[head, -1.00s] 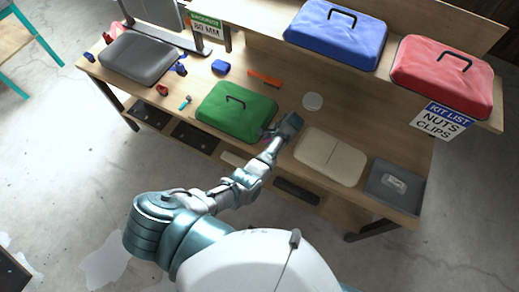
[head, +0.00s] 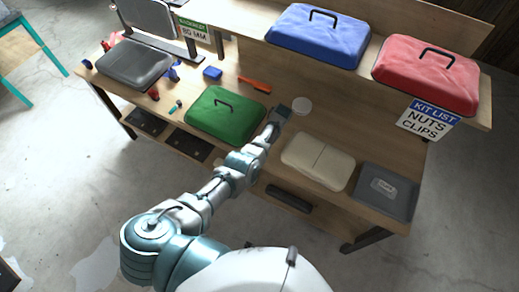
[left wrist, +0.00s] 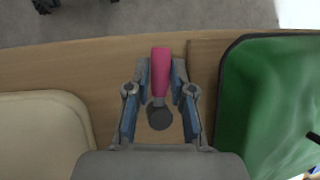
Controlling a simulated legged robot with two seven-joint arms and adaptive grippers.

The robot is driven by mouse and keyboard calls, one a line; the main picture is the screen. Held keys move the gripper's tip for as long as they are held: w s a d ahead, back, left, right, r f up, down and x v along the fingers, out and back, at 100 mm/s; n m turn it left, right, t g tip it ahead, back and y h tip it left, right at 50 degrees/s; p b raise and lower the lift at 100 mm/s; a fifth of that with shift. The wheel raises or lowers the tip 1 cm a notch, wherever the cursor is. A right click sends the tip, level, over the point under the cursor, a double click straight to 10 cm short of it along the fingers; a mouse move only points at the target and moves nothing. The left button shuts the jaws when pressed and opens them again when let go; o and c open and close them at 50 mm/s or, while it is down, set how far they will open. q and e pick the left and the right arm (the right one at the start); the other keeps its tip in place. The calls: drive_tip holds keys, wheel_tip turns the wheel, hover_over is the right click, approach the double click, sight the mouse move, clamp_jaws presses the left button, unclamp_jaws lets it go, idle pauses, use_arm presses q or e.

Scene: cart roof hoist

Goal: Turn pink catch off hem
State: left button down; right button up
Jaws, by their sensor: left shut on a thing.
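The pink catch (left wrist: 161,72) is a short bar with a dark round end, seen in the left wrist view. My left gripper (left wrist: 160,80) is shut on it, one finger on each side. In that view the green soft case (left wrist: 275,105) lies to the right, apart from the catch with bare wood between. In the head view my left gripper (head: 279,113) is low over the bench at the right side of the green case (head: 226,114); the catch is hidden there. I cannot make out a hem under the catch. My right gripper is not in view.
A cream case (head: 318,160) and a grey tray (head: 386,190) lie to the right on the bench (head: 250,65). Blue (head: 318,36) and red (head: 428,76) cases stand on the raised shelf.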

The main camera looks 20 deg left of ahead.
use_arm(q)
drive_tip(key=shift+w+d+r+n+h, duration=0.25)
drive_tip(key=shift+w+d+n+h, duration=0.05)
drive_tip(key=shift+w+d+n, duration=0.1)
drive_tip(key=shift+a+n, duration=0.2)
drive_tip(key=shift+n, duration=0.1)
drive_tip(key=shift+d, duration=0.1)
drive_tip(key=c, duration=1.1)
unclamp_jaws()
drive_tip(key=shift+o, duration=0.4)
drive_tip(key=shift+d+f, duration=0.1)
drive_tip(key=shift+f, duration=0.05)
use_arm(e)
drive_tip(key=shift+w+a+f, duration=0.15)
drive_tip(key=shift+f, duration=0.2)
